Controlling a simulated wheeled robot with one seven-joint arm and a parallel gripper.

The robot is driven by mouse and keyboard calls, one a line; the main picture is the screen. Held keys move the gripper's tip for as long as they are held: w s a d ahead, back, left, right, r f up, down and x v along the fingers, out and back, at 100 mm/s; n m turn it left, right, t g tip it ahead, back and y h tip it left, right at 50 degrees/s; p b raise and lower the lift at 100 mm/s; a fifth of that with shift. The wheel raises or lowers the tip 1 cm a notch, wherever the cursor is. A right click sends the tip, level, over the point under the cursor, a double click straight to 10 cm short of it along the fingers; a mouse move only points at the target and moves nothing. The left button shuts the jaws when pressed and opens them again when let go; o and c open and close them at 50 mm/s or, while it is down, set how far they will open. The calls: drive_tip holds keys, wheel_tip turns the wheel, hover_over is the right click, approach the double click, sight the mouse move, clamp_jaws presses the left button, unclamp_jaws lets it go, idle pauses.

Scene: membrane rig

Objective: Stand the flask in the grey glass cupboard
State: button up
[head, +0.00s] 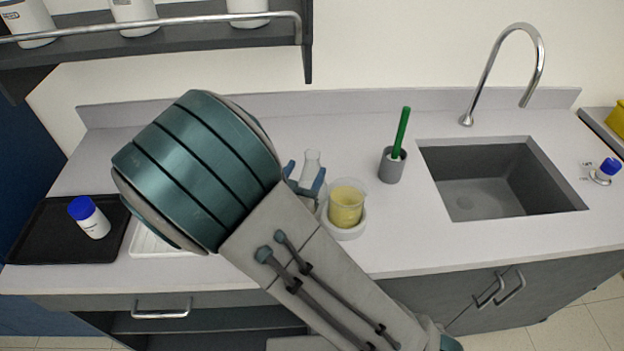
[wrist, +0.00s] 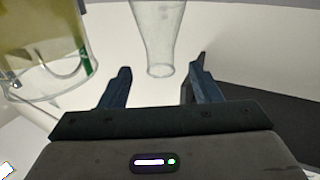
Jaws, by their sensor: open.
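The flask (head: 311,163) is clear glass and stands upright on the counter, left of the beaker. My arm hides part of the counter. I cannot make out the grey glass cupboard for certain in these views.
A beaker of yellow liquid (head: 346,205) stands on a round white base close to the right of the flask. A grey holder (head: 392,166) with a green-handled brush, a sink (head: 463,195), a black tray (head: 50,232) with a white bottle (head: 95,222), and an overhead shelf (head: 200,38) surround it.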

sight(315, 154)
drive_tip(key=p+x, duration=0.1)
drive_tip(key=x, duration=0.6)
drive_tip(key=shift+w+d, duration=0.15)
drive_tip(key=shift+w, duration=0.1)
clamp_jaws()
